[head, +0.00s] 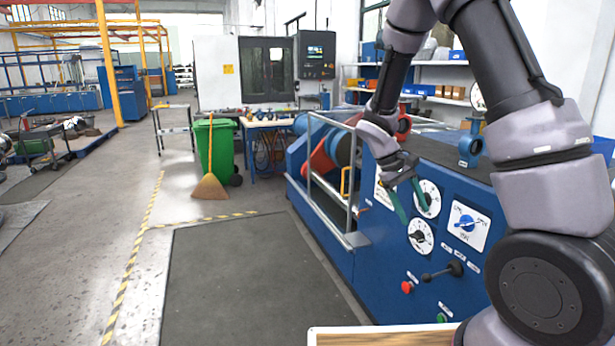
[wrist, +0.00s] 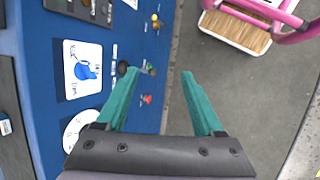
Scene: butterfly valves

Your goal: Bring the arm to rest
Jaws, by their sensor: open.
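My gripper (head: 415,216) hangs beside the front panel of the blue machine (head: 375,285) in the head view, its green fingers pointing down. In the wrist view my gripper (wrist: 160,72) has its fingers spread apart with nothing between them. A blue butterfly handle on a white plate (head: 466,224) sits on the panel to the right of the fingers. The handle plate also shows in the wrist view (wrist: 84,70), left of the fingers. Two white dials, an upper one (head: 430,198) and a lower one (head: 420,237), sit close behind the fingers in the head view.
A black lever (head: 445,271), a red button (head: 407,287) and a green button (head: 441,318) stand out from the panel. A metal guard rail (head: 350,215) is left of the gripper. The dark floor mat (head: 245,285) is clear. A broom (head: 210,185) leans by a green bin (head: 222,145).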

